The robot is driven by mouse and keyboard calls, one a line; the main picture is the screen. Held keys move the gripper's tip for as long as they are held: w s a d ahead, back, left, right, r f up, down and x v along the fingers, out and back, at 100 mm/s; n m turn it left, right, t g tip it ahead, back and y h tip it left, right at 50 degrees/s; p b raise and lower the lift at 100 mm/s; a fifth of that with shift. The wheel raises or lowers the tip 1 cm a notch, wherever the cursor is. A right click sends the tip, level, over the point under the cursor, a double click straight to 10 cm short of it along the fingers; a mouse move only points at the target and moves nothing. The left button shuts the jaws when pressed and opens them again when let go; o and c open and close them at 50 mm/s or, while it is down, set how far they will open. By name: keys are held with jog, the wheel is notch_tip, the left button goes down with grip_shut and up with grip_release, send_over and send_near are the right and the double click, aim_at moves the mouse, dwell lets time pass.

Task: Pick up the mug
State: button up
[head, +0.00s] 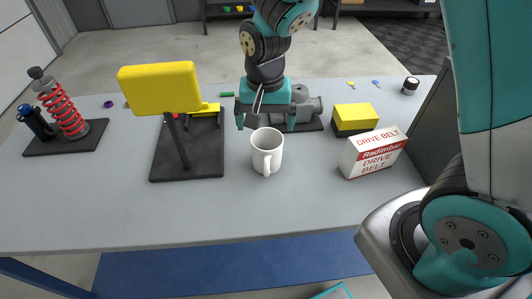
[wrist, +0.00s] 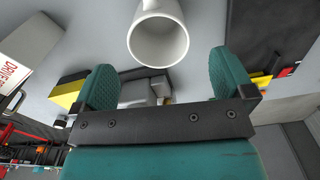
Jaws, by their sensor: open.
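The white mug (head: 266,150) stands upright on the grey table, with its handle toward the front edge. In the wrist view the mug (wrist: 158,38) shows its round mouth at the top of the picture, just beyond the gap between my fingers. My gripper (head: 264,122) is open and empty, with teal fingers pointing down, behind and a little above the mug in the head view. In the wrist view my gripper (wrist: 162,75) has its two fingers wide apart, with the mug apart from both.
A yellow block on a post (head: 161,88) with a black base stands left of the mug. A drive belt box (head: 374,153) and a yellow-and-black block (head: 355,118) are to the right. A grey motor-like part (head: 310,108) lies behind. The table front is clear.

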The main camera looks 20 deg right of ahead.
aim_at(267, 147)
jog(key=shift+w+d+f+p, duration=0.1)
jog(key=shift+f+p, duration=0.3)
jog(key=shift+f, duration=1.85)
jog(key=shift+d+f+p, duration=0.1)
jog(key=shift+f+p, duration=0.25)
jog(key=shift+f, duration=1.9)
jog(key=shift+c, duration=0.5)
jog(key=c, duration=0.8)
jog(key=shift+c, duration=0.2)
jog(key=shift+r, duration=0.15)
